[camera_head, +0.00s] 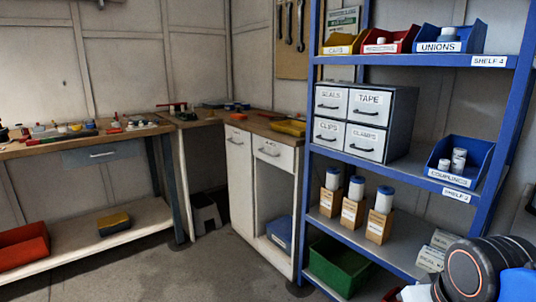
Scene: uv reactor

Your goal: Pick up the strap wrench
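I cannot pick out a strap wrench for certain. Several small tools and parts lie on the left workbench (30,152), too small to tell apart; a red-handled tool (172,105) lies near its right end. Several wrench-like tools (289,22) hang on the brown pegboard (291,65) at the back. Part of my arm, black with an orange ring, shows at the bottom right corner. My gripper is not in view.
A blue shelf rack (312,130) stands at right with labelled bins, a drawer unit (403,110) and several blue-capped bottles. A green crate (338,268) sits low in it. A red bin (22,247) stands on the bench's lower shelf. The floor (190,270) between is clear.

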